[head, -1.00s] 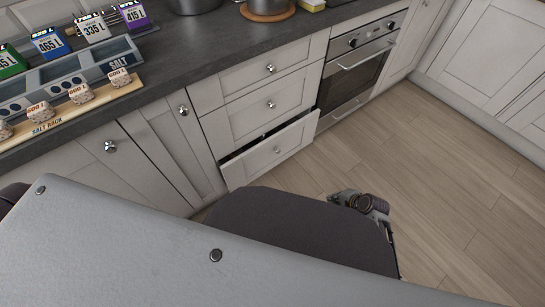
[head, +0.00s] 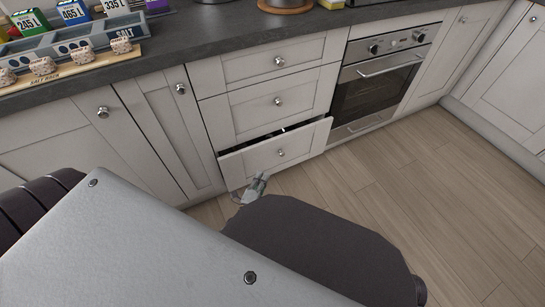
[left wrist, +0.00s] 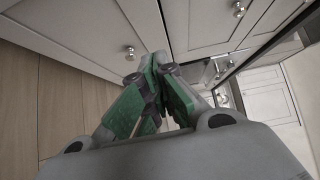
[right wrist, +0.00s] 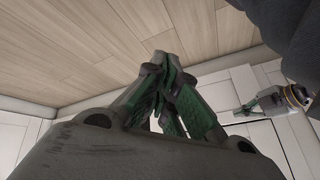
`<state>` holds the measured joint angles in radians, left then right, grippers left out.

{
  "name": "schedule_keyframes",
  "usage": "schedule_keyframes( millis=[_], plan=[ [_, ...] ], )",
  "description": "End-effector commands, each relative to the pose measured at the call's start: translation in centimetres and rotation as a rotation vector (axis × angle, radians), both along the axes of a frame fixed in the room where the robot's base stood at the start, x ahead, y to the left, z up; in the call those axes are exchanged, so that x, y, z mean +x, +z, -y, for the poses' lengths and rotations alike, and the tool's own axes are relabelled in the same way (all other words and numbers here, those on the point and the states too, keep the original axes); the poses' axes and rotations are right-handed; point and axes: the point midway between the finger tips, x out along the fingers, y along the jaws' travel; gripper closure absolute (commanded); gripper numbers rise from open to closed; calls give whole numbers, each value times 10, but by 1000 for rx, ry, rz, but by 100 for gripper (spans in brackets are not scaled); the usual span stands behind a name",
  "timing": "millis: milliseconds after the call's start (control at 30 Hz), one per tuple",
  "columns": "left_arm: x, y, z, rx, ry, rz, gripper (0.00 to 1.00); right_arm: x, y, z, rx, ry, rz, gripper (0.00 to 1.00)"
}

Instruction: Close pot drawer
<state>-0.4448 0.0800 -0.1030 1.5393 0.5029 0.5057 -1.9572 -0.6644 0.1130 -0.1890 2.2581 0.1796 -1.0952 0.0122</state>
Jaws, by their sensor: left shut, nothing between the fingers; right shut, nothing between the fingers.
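The pot drawer (head: 250,160) is the bottom white drawer in the stack, with a round knob (head: 280,152). It stands partly pulled out, and a dark gap shows along its top edge. My left gripper (head: 258,182) is low in front of the drawer's lower edge; I cannot tell whether it touches. In the left wrist view its green-padded fingers (left wrist: 163,62) are shut and empty, with white fronts and knobs beyond. My right gripper (right wrist: 160,62) is shut and empty, over floor and white cabinet fronts; the head view does not show it. The right wrist view also shows my left gripper (right wrist: 272,100).
Two shut drawers (head: 265,105) are above the pot drawer. An oven (head: 380,80) is to the right and cabinet doors (head: 160,125) to the left. The worktop (head: 170,50) holds a salt rack (head: 70,70). The wooden floor (head: 420,180) is clear on the right.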

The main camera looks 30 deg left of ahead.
Motion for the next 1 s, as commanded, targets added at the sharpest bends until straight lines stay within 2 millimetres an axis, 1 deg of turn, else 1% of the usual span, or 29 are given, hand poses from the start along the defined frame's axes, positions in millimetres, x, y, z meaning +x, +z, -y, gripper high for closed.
schedule_keyframes(
  millis=[33,167,467,633,867,1000],
  plan=[
    [0,1,-2,12,6,10,100,-4,0,0,-8,14,5,100],
    [1,4,-3,32,14,19,100,-6,4,0,-21,35,14,100],
    [1,5,-3,32,14,20,100,-6,4,0,-22,36,15,100],
    [4,5,-4,31,14,21,100,-5,2,0,-18,33,18,100],
    [19,4,-5,32,13,21,100,-5,-10,-3,-2,25,33,100],
    [34,4,-7,32,13,22,100,-6,-24,-5,17,16,47,100]
  ],
)
